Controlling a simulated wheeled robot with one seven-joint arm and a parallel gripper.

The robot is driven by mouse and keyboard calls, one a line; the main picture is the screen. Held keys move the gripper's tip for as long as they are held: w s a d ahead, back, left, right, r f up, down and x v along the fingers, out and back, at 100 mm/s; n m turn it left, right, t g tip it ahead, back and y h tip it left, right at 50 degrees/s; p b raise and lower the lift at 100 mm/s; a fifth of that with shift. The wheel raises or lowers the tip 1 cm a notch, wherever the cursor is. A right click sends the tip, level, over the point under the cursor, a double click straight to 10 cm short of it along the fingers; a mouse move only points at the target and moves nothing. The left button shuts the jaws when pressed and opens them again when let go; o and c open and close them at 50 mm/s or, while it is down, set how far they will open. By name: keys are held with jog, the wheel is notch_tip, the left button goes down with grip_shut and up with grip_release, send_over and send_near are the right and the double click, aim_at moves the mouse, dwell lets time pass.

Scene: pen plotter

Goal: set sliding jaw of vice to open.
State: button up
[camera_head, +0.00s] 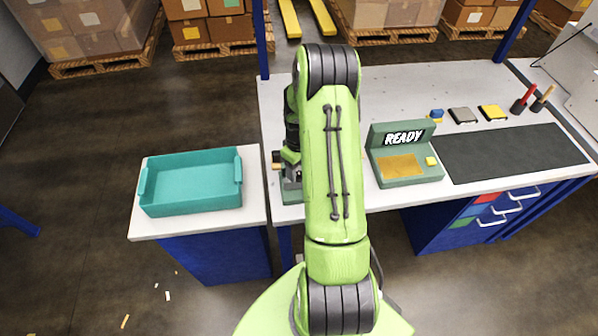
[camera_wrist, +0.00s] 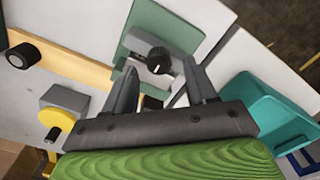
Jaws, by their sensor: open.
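A grey-green base plate (camera_wrist: 165,28) with a grey block and a black round knob (camera_wrist: 158,60) shows in the wrist view; it looks like the vice, but I cannot tell its sliding jaw clearly. My gripper (camera_wrist: 160,66) is open and empty, its two dark fingers on either side of the knob in the picture. I cannot tell whether they touch it. In the head view a grey-green piece (camera_head: 291,190) shows beside my arm at the bench's left edge; my arm hides most of it and the gripper's fingertips.
A teal tray (camera_head: 190,185) stands on a side table at the left. A green box marked READY (camera_head: 405,165) and a dark mat (camera_head: 510,152) lie to the right.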

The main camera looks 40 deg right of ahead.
notch_tip(320, 180, down, 2)
jog(key=shift+s+d+f, duration=0.1)
jog(key=shift+s, duration=0.05)
grip_shut()
dwell(0.3)
